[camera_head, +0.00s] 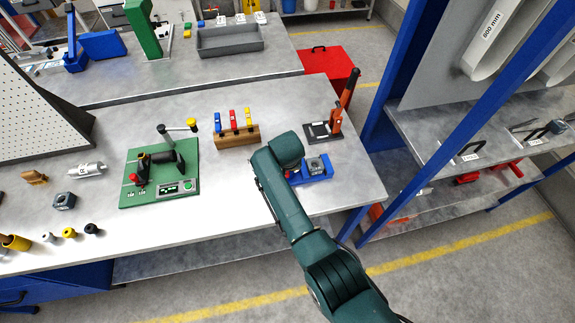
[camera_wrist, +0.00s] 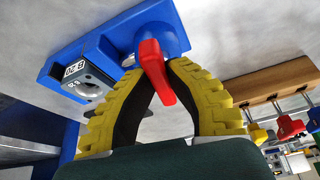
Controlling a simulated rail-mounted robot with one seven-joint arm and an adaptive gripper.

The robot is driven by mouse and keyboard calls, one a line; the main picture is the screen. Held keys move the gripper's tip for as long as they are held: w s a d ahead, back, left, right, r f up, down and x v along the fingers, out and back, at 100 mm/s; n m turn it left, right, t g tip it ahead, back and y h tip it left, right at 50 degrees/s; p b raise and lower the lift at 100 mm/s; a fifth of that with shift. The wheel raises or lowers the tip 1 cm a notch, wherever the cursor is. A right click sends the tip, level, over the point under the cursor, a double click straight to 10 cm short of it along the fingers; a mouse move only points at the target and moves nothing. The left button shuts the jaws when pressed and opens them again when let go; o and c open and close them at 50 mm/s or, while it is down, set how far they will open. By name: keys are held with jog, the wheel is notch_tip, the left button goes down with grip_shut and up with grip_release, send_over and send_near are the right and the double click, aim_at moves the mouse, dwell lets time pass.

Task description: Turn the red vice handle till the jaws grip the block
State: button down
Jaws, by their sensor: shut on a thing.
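The blue vice (camera_wrist: 160,27) is on the bench and fills the top of the wrist view. It also shows in the head view (camera_head: 325,178), right of my arm. Its red handle (camera_wrist: 151,58) sticks out toward my gripper. My gripper (camera_wrist: 157,70) has its yellow ribbed fingers closed in on the handle, one on each side. A dark grey block (camera_wrist: 82,78) with a white label reading "B 20" sits in the vice beside a blue jaw. I cannot tell whether both jaws touch it. In the head view my arm hides the gripper.
A wooden rack (camera_head: 236,137) with coloured-handled tools stands left of the vice. A green fixture (camera_head: 135,190) is farther left. A dark tray with an orange-handled tool (camera_head: 336,120) stands behind the vice. A blue shelf post (camera_head: 385,75) rises beyond the bench's right end.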

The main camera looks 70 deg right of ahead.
jog(key=m+b, duration=0.1)
jog(key=m, duration=0.1)
jog(key=m+g+b, duration=0.1)
jog(key=shift+w+a+f+m+g, duration=0.1)
jog(key=shift+f+m+g, duration=0.2)
jog(key=shift+f+m, duration=0.1)
jog(key=shift+r+m+b, duration=0.15)
jog(key=shift+m+b, duration=0.4)
jog(key=shift+m, duration=0.15)
jog(key=shift+g, duration=0.3)
jog(key=c, duration=1)
grip_release()
jog(key=shift+r, duration=0.1)
jog(key=shift+c, duration=0.2)
jog(key=shift+w, duration=0.1)
jog(key=shift+r, duration=0.1)
jog(key=v, duration=1.2)
jog(key=shift+a, duration=0.1)
